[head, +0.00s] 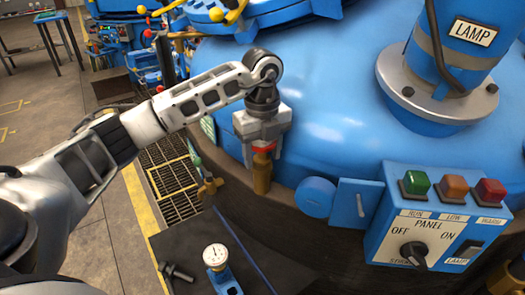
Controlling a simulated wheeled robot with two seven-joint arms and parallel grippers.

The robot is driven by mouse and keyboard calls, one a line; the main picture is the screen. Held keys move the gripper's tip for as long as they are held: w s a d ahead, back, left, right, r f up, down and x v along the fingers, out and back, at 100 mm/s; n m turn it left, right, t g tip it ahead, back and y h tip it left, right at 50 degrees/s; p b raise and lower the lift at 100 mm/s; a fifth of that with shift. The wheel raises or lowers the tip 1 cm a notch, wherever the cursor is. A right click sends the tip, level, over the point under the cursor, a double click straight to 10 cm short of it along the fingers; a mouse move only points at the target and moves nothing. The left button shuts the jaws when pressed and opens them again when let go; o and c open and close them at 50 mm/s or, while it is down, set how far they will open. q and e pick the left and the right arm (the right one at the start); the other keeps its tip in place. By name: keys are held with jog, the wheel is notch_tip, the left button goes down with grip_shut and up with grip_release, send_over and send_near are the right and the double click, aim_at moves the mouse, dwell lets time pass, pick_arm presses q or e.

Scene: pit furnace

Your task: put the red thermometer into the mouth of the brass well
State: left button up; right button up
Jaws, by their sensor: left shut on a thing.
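My left gripper (263,140) points down beside the blue furnace wall and is shut on the red thermometer. Only a small red part of the thermometer (263,149) shows under the fingers; the rest is hidden by the gripper. The brass well (261,176) stands upright directly below, at the foot of the blue dome. The red part appears at the top of the well; I cannot tell whether the stem is inside its mouth. My right gripper is not in view.
The blue dome (325,120) rises close to the gripper. A control panel (418,225) with coloured buttons is at right, next to a blue plate (357,203). A white-faced gauge (216,256) and a dark bolt (177,271) are on the dark surface below. A brass valve (210,187) is left of the well.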

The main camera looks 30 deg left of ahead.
pick_arm(q)
jog(key=shift+f, duration=0.15)
jog(key=o, duration=1.1)
jog(key=shift+s, duration=0.1)
